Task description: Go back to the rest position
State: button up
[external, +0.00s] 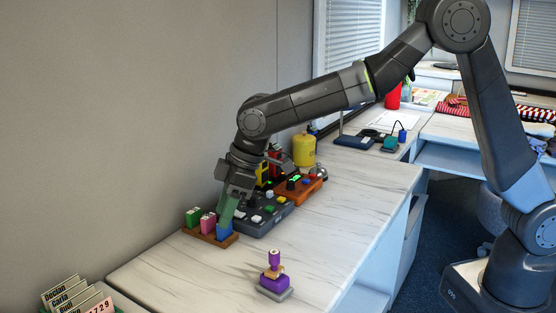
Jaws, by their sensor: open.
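My gripper (228,212) reaches down at the left end of the white counter (340,225), with its greenish fingers just above or around a blue block (224,232). The jaws are open. The blue block stands at the right end of a brown wooden holder (199,233). A pink block (208,222) and a green block (192,217) stand in the same holder, to the left of it. Whether the fingers touch the blue block cannot be told from this view.
A dark grey panel with buttons (262,216) and an orange device (303,191) stand close to the right of my gripper. A yellow canister (304,150) is behind them. A purple stamp-like object (273,277) stands in front. The counter's right part is clear.

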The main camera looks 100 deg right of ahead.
jog(key=w+d+f, duration=0.4)
jog(key=w+d, duration=0.1)
jog(key=w, duration=0.3)
jog(key=w+d+f+m+p, duration=0.1)
jog(key=w+d+f, duration=0.3)
jog(key=w, duration=0.4)
jog(key=shift+w+d+f, duration=0.15)
jog(key=shift+d+f, duration=0.15)
jog(key=shift+d, duration=0.3)
dwell(0.9)
